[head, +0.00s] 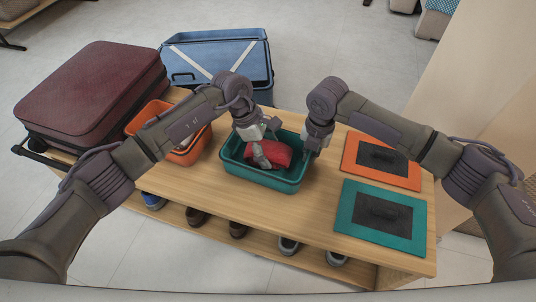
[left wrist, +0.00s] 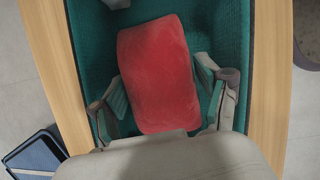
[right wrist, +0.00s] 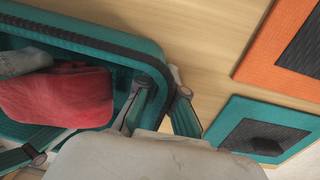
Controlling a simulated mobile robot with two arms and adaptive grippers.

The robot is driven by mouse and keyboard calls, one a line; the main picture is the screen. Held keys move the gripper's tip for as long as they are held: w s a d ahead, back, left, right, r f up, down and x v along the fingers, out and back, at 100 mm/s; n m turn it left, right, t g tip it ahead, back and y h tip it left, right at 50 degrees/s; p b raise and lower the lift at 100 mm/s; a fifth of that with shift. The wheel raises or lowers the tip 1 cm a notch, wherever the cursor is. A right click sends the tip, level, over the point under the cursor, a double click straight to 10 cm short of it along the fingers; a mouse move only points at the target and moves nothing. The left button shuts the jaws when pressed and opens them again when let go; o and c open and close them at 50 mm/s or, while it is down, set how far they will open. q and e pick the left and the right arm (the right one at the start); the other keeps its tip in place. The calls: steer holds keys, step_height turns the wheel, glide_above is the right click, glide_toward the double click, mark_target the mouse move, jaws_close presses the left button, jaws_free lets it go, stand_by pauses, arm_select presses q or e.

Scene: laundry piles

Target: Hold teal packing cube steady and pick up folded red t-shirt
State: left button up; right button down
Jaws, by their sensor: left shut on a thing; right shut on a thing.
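The teal packing cube (head: 247,172) is open on the wooden bench, near its middle. The red t-shirt (head: 270,152) is a folded bundle inside it; it fills the middle of the left wrist view (left wrist: 157,70). My left gripper (head: 261,153) reaches into the cube and is shut on the shirt, with one finger on each side of it in the left wrist view. My right gripper (head: 311,147) is shut on the cube's right end wall. In the right wrist view its fingers (right wrist: 160,106) straddle the dark rim. The shirt's underside is hidden.
An orange packing cube (head: 190,153) with contents stands left. Orange (head: 408,180) and teal (head: 347,215) framed dark-centred panels lie right. Shoes (head: 238,229) sit on the shelf below. Bare bench (head: 290,215) shows in front.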

mark_target(268, 148)
arm_select(q)
step_height(268, 148, up, 8)
steer(key=shift+f, duration=0.25)
arm_select(e)
steer(key=c, duration=1.2)
jaws_free()
steer(key=r, duration=1.2)
steer(key=shift+s+d, duration=0.15)
steer(key=shift+d, duration=0.15)
arm_select(q)
steer(key=shift+s, duration=0.1)
